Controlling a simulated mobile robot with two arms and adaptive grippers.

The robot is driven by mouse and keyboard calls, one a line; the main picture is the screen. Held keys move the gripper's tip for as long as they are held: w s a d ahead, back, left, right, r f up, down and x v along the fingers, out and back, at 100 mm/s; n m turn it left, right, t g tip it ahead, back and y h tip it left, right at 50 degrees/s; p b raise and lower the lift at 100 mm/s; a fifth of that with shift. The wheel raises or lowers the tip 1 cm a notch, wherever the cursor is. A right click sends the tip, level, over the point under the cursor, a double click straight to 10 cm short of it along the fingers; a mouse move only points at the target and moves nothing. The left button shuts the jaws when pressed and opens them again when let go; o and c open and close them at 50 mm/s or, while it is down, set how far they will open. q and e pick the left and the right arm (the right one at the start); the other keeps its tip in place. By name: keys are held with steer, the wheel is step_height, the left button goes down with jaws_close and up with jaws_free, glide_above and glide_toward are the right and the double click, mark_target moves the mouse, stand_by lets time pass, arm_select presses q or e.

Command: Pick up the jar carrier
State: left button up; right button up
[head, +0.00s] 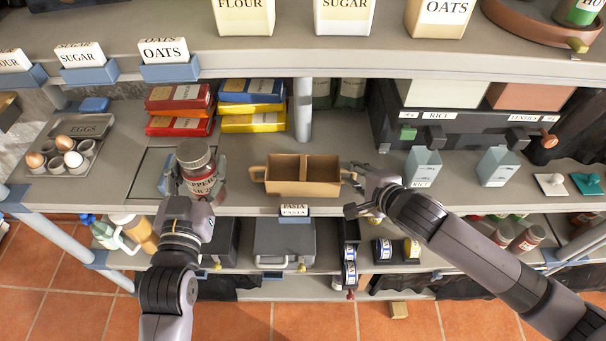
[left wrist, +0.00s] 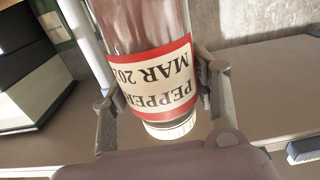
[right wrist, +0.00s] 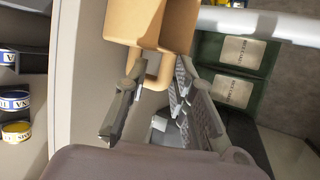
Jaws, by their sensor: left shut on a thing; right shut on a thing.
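The jar carrier (head: 300,188) is a tan open box with two empty compartments and a loop handle at each end. It sits on the middle shelf near the front edge. My right gripper (head: 358,188) is shut on its right handle; the right wrist view shows the fingers at the handle loop (right wrist: 154,72). The jar also fills the left wrist view (left wrist: 158,78). Its base is partly hidden by the gripper.
An egg tray (head: 82,128) lies at the left. Red packets (head: 180,100) and yellow packets (head: 254,122) are stacked behind. A shelf post (head: 303,110) stands behind the carrier. A rice carton (head: 423,167) stands to the right. The upper shelf (head: 300,60) overhangs the back.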

arm_select(q)
steer(key=shift+r, duration=0.1)
arm_select(e)
steer(key=shift+s+f, duration=0.15)
steer(key=shift+f, duration=0.2)
jaws_close()
arm_select(q)
steer(key=shift+f+b, duration=0.5)
arm_select(e)
step_height(320, 180, up, 10)
steer(key=shift+r, duration=0.2)
arm_select(q)
steer(key=shift+f, duration=0.1)
arm_select(e)
steer(key=shift+f, duration=0.1)
